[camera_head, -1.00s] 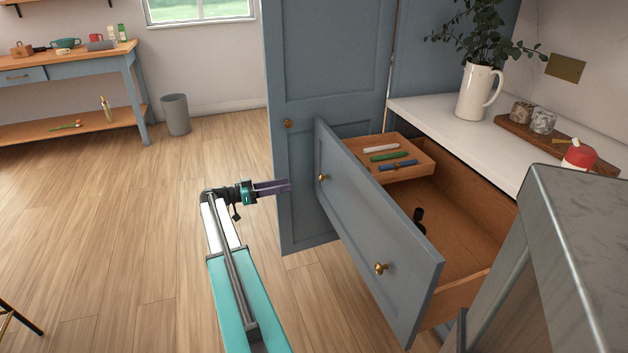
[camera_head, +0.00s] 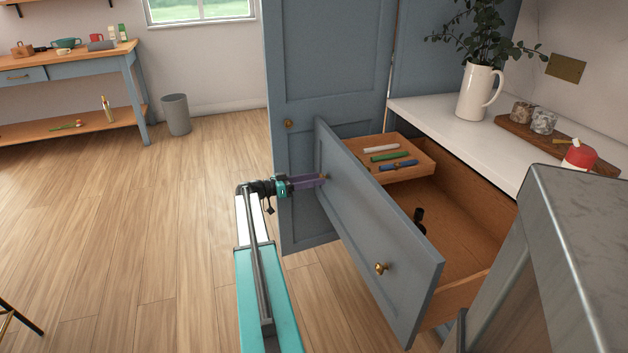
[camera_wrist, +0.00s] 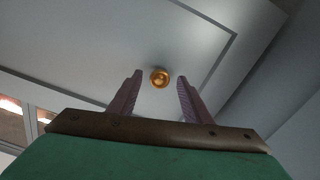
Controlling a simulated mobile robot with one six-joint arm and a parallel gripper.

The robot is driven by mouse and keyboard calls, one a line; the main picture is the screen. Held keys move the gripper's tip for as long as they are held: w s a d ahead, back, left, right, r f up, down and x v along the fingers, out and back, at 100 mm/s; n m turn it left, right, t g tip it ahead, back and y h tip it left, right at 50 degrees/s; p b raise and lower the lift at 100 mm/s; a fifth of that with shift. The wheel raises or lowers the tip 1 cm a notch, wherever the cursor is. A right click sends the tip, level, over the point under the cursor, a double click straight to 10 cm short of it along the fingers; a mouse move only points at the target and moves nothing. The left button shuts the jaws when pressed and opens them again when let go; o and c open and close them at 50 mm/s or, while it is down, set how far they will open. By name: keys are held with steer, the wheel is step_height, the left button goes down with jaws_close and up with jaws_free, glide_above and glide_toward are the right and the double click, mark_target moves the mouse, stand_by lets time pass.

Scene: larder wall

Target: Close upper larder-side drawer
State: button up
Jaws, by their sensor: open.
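The upper larder-side drawer stands pulled out, with its blue-grey panelled front (camera_head: 365,240) facing left in the head view. A brass knob (camera_head: 381,269) sits on the near part of the front. My gripper (camera_head: 323,179) is at the far part of the front, where it covers the far knob in the head view. In the wrist view that brass knob (camera_wrist: 160,78) lies just beyond and between the two purple fingertips. My gripper is open and empty; I cannot tell whether it touches the front.
A small wooden tray (camera_head: 410,170) with several coloured sticks sits inside the drawer top, and a dark object (camera_head: 419,221) lies deeper. A tall blue-grey door (camera_head: 325,70) stands behind. A white counter (camera_head: 425,108) carries a jug (camera_head: 476,95). The wooden floor (camera_head: 130,240) to the left is clear.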

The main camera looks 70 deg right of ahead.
steer(key=shift+s, duration=0.1)
steer(key=c, duration=1.1)
steer(key=shift+d, duration=0.15)
jaws_close()
